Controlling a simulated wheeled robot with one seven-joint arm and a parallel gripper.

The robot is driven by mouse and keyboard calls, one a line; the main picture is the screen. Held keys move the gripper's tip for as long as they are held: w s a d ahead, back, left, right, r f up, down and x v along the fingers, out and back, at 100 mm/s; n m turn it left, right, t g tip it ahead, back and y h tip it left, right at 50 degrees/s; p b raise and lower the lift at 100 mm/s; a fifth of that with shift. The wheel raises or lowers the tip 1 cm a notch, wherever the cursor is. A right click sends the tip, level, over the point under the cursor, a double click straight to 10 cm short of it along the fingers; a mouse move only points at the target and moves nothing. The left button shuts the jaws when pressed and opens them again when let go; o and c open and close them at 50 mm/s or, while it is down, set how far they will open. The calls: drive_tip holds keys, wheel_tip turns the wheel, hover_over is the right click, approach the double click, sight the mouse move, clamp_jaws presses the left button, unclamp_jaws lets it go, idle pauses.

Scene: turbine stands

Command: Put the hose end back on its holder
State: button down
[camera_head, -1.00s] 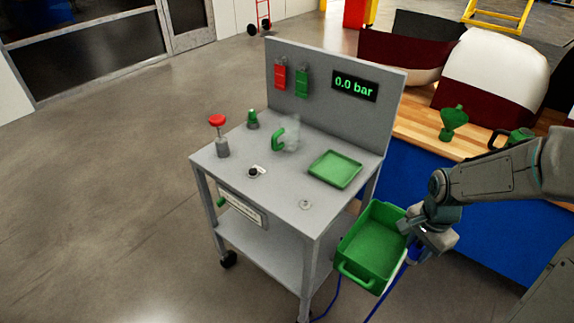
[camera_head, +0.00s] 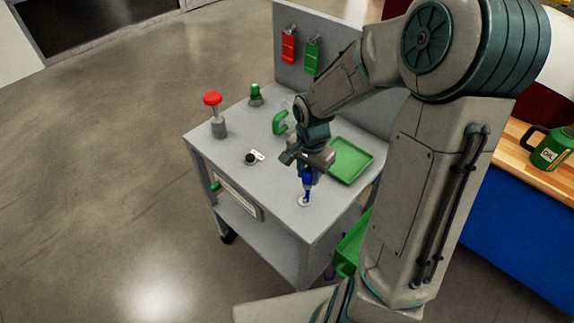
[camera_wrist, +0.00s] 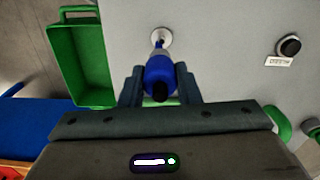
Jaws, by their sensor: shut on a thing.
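The blue hose end (camera_head: 307,181) is held upright in my gripper (camera_head: 305,168) above the front right part of the grey cart's top. The holder (camera_head: 303,202) is a small pale round fitting on that top, directly below the hose end's narrow tip. In the wrist view my gripper (camera_wrist: 160,88) is shut around the blue hose end (camera_wrist: 160,72), and the tip points at the round holder (camera_wrist: 162,37). The tip overlaps the holder in both views. I cannot tell whether it is seated in it or just above it. The hose itself is hidden.
A green bin (camera_wrist: 82,50) hangs at the cart's side. A bench with an oil can (camera_head: 549,150) is at right.

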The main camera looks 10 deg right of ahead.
sight(305, 187)
drive_tip(key=shift+a+f+b, duration=0.2)
drive_tip(key=shift+f+b, duration=0.65)
drive_tip(key=shift+f, duration=0.15)
drive_tip(key=shift+a+f+b, duration=0.15)
drive_tip(key=shift+f+b, duration=0.65)
drive_tip(key=shift+f, duration=0.15)
drive_tip(key=shift+f+b, duration=0.45)
drive_tip(key=shift+f+b, duration=0.6)
drive_tip(key=shift+b, duration=0.5)
drive_tip(key=shift+f+b, duration=0.4)
drive_tip(key=shift+s, duration=0.15)
drive_tip(key=shift+f, duration=0.1)
